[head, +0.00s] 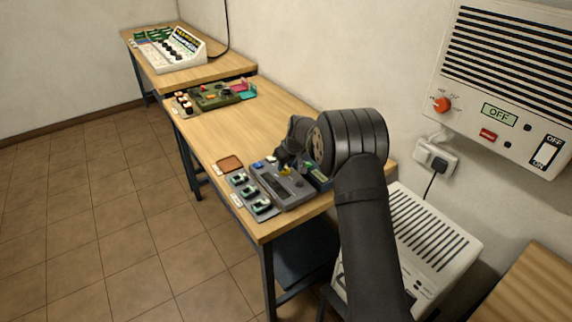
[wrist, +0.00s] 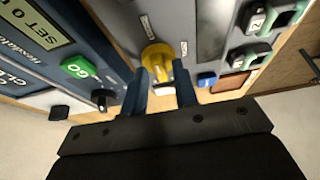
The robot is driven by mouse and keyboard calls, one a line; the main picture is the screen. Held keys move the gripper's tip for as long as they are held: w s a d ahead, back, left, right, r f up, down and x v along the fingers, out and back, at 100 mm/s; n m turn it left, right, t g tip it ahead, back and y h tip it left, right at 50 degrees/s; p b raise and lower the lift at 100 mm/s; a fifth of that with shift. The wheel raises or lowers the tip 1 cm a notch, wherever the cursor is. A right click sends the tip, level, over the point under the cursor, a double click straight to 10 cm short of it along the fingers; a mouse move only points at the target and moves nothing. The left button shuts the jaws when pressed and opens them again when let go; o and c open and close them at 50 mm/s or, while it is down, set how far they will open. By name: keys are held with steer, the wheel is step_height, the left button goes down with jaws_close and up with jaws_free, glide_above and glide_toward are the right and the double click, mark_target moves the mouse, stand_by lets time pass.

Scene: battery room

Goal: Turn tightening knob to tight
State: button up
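The yellow knob (wrist: 157,52) is on a grey device (wrist: 208,35) near the middle of the wrist view, with small white labels beside it, too blurred to read. In the head view my gripper (head: 284,162) is low over the device.
A blue charger with a green GO button (wrist: 81,67) and a small black knob (wrist: 103,100) stands close on the left in the wrist view.

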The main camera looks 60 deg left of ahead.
jaws_close()
steer(key=shift+s+m, duration=0.1)
steer(key=shift+m, duration=0.3)
steer(key=m+t, duration=0.1)
steer(key=m, duration=0.1)
steer(key=shift+s+m, duration=0.15)
steer(key=shift+m, duration=0.25)
steer(key=m+t, duration=0.1)
steer(key=m, duration=0.1)
steer(key=m+h, duration=0.1)
steer(key=shift+s+a+m+t, duration=0.15)
steer(key=shift+m+t, duration=0.25)
steer(key=m, duration=0.2)
steer(key=m+t+h, duration=0.1)
steer(key=m, duration=0.2)
steer(key=shift+s+a+h, duration=0.15)
steer(key=shift+a+h, duration=0.05)
steer(key=shift+h, duration=0.1)
steer(key=shift+a+m+t+h, duration=0.15)
steer(key=shift+m+h, duration=0.25)
steer(key=shift+m, duration=0.8)
steer(key=shift+a+m+t+h, duration=0.1)
steer(key=shift+m+t+h, duration=0.25)
steer(key=shift+m, duration=0.85)
